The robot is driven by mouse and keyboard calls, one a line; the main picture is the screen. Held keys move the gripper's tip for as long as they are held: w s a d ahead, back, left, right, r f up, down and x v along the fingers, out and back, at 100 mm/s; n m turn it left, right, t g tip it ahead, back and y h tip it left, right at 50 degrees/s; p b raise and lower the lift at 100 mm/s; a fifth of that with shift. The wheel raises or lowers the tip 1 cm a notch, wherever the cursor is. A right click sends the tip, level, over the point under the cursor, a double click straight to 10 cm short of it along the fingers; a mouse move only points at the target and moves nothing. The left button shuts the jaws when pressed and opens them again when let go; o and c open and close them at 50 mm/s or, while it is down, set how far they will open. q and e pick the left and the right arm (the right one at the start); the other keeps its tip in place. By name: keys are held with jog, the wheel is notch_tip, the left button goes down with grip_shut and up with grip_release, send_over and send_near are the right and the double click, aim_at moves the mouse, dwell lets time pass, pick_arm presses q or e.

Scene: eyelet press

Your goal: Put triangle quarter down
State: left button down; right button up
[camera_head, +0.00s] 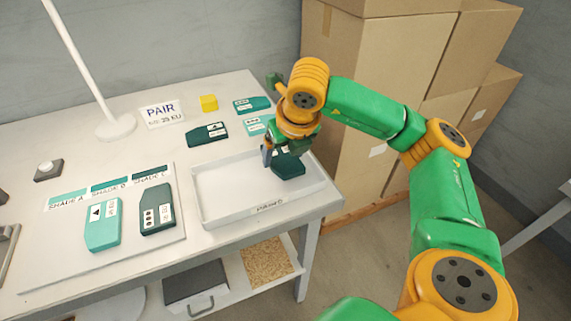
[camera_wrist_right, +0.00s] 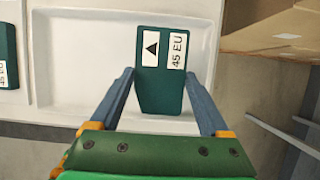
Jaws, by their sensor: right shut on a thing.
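My right gripper (camera_head: 280,155) points down over the right part of the white tray (camera_head: 230,190). It is shut on a dark green quarter (camera_head: 289,165), which also shows between the fingers in the right wrist view (camera_wrist_right: 161,98). Its label has a black triangle and reads "45 EU". The quarter is over the tray's right end; whether it touches the tray floor I cannot tell. The rest of the tray is empty. A dark quarter with a triangle (camera_head: 207,133) lies behind the tray. My left gripper is not in view.
A board left of the tray holds a light teal triangle quarter (camera_head: 103,226) and a dark dotted quarter (camera_head: 157,209) below shade swatches. Two teal pieces (camera_head: 252,104) (camera_head: 256,125), a yellow block (camera_head: 209,103) and a PAIR sign (camera_head: 162,114) stand behind. Cardboard boxes (camera_head: 385,60) rise at right.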

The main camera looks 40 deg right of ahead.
aim_at(287, 161)
jog(key=f, duration=0.3)
jog(key=shift+d+p, duration=0.2)
jog(key=shift+p, duration=0.15)
jog(key=shift+w+f, duration=0.1)
jog(key=shift+f, duration=0.25)
jog(key=shift+f+b, duration=0.25)
jog(key=shift+b, duration=0.1)
jog(key=o, duration=1.2)
jog(key=shift+r, duration=0.1)
jog(key=shift+r+p, duration=0.25)
jog(key=shift+p, duration=0.1)
jog(key=v, duration=1.2)
jog(key=shift+f, duration=0.1)
